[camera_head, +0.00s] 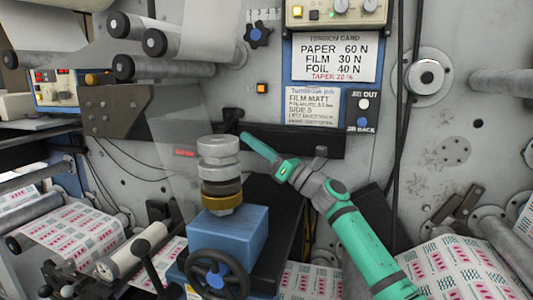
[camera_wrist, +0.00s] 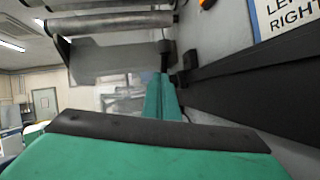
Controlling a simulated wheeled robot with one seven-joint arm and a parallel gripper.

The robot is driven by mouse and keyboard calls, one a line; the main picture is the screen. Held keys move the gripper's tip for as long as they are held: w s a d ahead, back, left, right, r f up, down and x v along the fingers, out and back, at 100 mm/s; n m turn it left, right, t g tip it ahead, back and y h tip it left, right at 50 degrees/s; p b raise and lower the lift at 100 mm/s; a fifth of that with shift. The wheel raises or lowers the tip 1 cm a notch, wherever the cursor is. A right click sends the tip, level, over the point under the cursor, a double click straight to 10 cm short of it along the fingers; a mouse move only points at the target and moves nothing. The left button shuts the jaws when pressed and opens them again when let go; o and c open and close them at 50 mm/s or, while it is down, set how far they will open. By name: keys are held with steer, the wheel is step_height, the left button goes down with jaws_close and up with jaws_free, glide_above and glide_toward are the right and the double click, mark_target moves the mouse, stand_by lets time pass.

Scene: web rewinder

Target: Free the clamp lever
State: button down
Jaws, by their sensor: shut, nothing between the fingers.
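My gripper (camera_head: 244,136) is green, with its fingers together and nothing between them. It points up and left along the black horizontal bar on the machine's grey wall. In the wrist view its fingers (camera_wrist: 163,82) reach forward from the green gripper body. A small black fitting (camera_head: 233,115), possibly the clamp lever, stands at the bar just beyond the fingertips. A black fitting also shows right of the fingers in the wrist view (camera_wrist: 187,70). I cannot tell whether the fingers touch it, and no lever handle is clearly recognisable.
The black bar (camera_head: 330,140) runs close behind my gripper. A blue block (camera_head: 235,235) with stacked metal rings (camera_head: 219,160) and a black handwheel (camera_head: 217,275) stands below left. A translucent sheet (camera_head: 185,135) hangs left of the fingertips. Rollers (camera_head: 180,40) are at upper left.

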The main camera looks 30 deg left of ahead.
mark_target(237, 118)
steer(key=shift+w+a+r, duration=0.15)
steer(key=shift+r, duration=0.4)
steer(key=shift+w+a+r, duration=0.1)
steer(key=shift+r, duration=0.5)
steer(key=shift+w+a+r, duration=0.15)
steer(key=shift+r, duration=0.4)
